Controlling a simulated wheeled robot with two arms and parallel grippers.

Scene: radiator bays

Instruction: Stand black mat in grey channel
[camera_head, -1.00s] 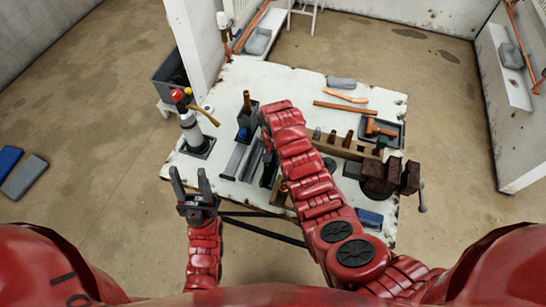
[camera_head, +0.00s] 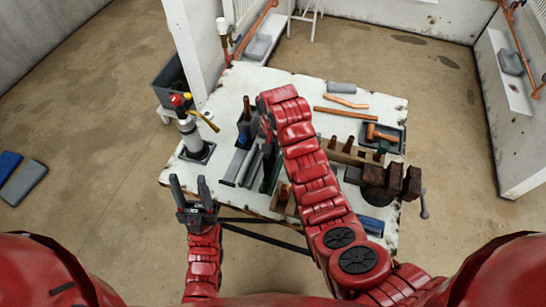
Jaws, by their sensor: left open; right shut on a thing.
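A grey channel (camera_head: 235,165) lies on the white table, left of my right arm, with a second grey strip beside it. A dark, upright flat piece that looks like the black mat (camera_head: 269,174) shows just right of these strips, below my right gripper (camera_head: 267,140). My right gripper is shut on it; the arm hides most of the grip, and I cannot tell whether the mat's lower edge touches anything. My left gripper (camera_head: 189,183) is open and empty, in front of the table's near left edge.
A dark holder (camera_head: 246,132) stands behind the channels. A vice (camera_head: 390,181) and wooden rack are at the right. Copper pipes (camera_head: 345,112) and a tray (camera_head: 383,136) lie farther back.

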